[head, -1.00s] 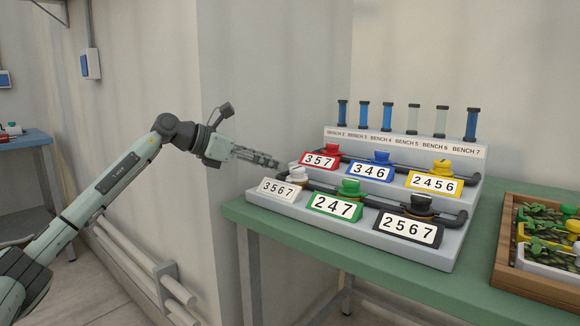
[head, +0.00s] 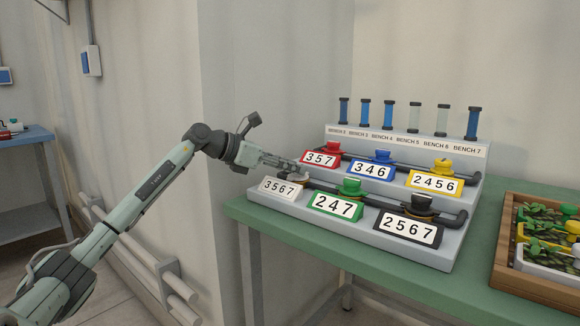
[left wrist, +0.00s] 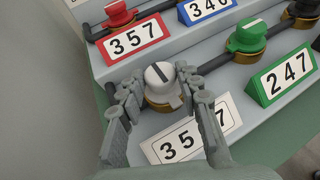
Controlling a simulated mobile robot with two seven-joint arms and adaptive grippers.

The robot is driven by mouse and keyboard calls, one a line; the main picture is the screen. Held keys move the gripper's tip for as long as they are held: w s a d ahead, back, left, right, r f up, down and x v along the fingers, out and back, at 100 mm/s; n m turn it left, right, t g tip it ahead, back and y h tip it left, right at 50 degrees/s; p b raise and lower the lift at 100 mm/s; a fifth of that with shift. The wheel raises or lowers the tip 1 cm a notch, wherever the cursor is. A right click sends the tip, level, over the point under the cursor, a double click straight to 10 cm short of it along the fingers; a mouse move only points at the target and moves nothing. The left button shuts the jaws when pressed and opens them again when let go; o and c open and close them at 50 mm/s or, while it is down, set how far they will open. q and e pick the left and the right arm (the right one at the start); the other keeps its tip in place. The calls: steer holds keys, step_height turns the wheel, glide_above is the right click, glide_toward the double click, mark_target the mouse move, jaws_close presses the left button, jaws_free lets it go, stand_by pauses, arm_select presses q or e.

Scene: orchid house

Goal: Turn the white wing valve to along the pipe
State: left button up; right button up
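The white wing valve (left wrist: 160,78) is at the front-left end of the lower pipe, behind the plate 3567 (head: 279,188). In the left wrist view, a dark stripe on its cap runs roughly across the pipe (left wrist: 212,62). My left gripper (left wrist: 157,88) is open, with its fingers on either side of the valve. I cannot tell whether they touch it. In the head view the left gripper (head: 290,166) covers part of the valve (head: 297,178). My right gripper is not in view.
The green valve (head: 351,187) and black valve stand along the same pipe. Red (head: 333,148), blue and yellow valves stand on the step behind. Bench tubes (head: 389,114) line the back. A wooden plant tray (head: 535,289) is at the right of the green table (head: 300,240).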

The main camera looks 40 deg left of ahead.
arm_select(q)
steer(key=c, duration=0.4)
